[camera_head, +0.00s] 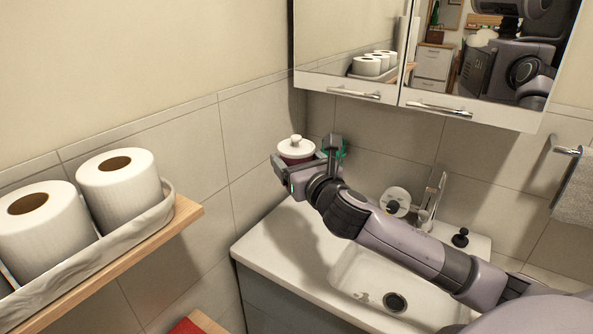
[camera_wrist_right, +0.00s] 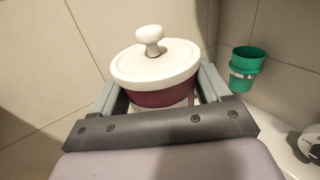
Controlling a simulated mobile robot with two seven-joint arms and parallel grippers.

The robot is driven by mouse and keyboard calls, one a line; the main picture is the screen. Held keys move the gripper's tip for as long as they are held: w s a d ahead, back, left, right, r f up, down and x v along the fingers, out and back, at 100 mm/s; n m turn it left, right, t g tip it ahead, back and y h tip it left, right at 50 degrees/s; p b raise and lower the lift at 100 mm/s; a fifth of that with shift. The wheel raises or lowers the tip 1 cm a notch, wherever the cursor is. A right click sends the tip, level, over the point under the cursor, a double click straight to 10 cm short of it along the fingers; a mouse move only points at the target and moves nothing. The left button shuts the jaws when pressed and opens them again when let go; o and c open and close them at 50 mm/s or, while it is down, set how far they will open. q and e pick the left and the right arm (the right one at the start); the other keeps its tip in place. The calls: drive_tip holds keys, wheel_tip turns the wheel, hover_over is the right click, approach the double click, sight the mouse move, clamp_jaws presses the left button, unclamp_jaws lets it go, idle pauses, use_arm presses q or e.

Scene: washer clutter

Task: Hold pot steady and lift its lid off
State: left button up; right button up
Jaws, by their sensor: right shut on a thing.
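The pot (camera_head: 297,158) is dark red and stands upright at the back left corner of the washbasin counter. Its white lid (camera_head: 295,147) with a round knob sits on top. In the right wrist view the pot (camera_wrist_right: 165,98) is between the two fingers, with the lid (camera_wrist_right: 155,62) level on its rim. My right gripper (camera_head: 304,160) is shut on the pot's body, below the lid; the arm hides part of the pot in the head view. My left gripper is not in view.
A green cup (camera_head: 340,150) in a wall holder is just right of the pot. A mirror cabinet (camera_head: 420,108) hangs above. The faucet (camera_head: 432,195) and sink (camera_head: 365,277) lie to the right. A wooden shelf (camera_head: 190,213) with toilet rolls (camera_head: 120,190) juts out at left.

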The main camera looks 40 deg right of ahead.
drive_tip(key=o, duration=0.4)
drive_tip(key=c, duration=0.8)
drive_tip(key=shift+s+a+f, duration=0.1)
drive_tip(key=shift+a+f, duration=0.1)
drive_tip(key=shift+f, duration=0.05)
drive_tip(key=s+a+f+n+y, duration=0.2)
drive_tip(key=s+a+f+y, duration=0.1)
drive_tip(key=s+a+f, duration=0.7)
drive_tip(key=s+a, duration=0.3)
drive_tip(key=s, duration=0.1)
drive_tip(key=shift+f, duration=0.15)
